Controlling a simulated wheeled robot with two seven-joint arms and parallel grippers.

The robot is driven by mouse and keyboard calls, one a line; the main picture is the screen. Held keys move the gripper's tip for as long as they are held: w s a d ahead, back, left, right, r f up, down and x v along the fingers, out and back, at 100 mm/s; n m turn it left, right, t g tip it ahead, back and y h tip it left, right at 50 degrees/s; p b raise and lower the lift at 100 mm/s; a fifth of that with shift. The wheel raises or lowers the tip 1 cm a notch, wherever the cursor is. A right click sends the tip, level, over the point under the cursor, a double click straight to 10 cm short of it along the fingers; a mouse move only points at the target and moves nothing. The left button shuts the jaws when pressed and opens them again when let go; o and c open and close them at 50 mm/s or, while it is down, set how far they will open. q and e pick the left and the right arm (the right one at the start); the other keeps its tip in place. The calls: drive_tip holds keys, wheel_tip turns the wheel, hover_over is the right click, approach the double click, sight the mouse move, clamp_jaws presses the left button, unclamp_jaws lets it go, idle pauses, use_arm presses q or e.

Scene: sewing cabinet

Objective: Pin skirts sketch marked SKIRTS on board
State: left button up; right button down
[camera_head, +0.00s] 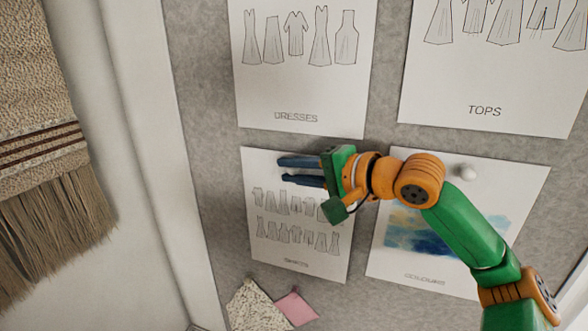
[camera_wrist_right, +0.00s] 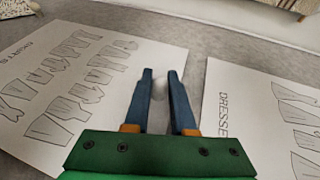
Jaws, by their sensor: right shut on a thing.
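The skirts sketch (camera_head: 292,222) is a white sheet with two rows of garment drawings, flat against the grey board (camera_head: 200,75) below the DRESSES sheet. Its lower label is small and hard to read. My right gripper (camera_head: 281,170) is in front of its upper part, fingers pointing left, hiding some of the top edge and right side. In the right wrist view, my gripper (camera_wrist_right: 160,74) has a pale, roundish thing (camera_wrist_right: 158,92) between its blue fingers, seemingly a pin head. The skirts sketch (camera_wrist_right: 75,85) lies left of the fingers there. My left gripper is not in view.
The DRESSES sheet (camera_head: 300,90) is above and the TOPS sheet (camera_head: 485,85) is upper right. The COLOURS sheet (camera_head: 400,262), with a white round pin (camera_head: 466,172), is right. Fabric swatches (camera_head: 295,306) hang below. A fringed woven hanging (camera_head: 45,150) is at left.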

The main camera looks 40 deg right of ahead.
drive_tip(key=shift+w, duration=0.15)
drive_tip(key=shift+w+d, duration=0.1)
drive_tip(key=shift+d, duration=0.15)
idle(0.6)
drive_tip(key=c, duration=0.7)
unclamp_jaws()
drive_tip(key=shift+d, duration=0.1)
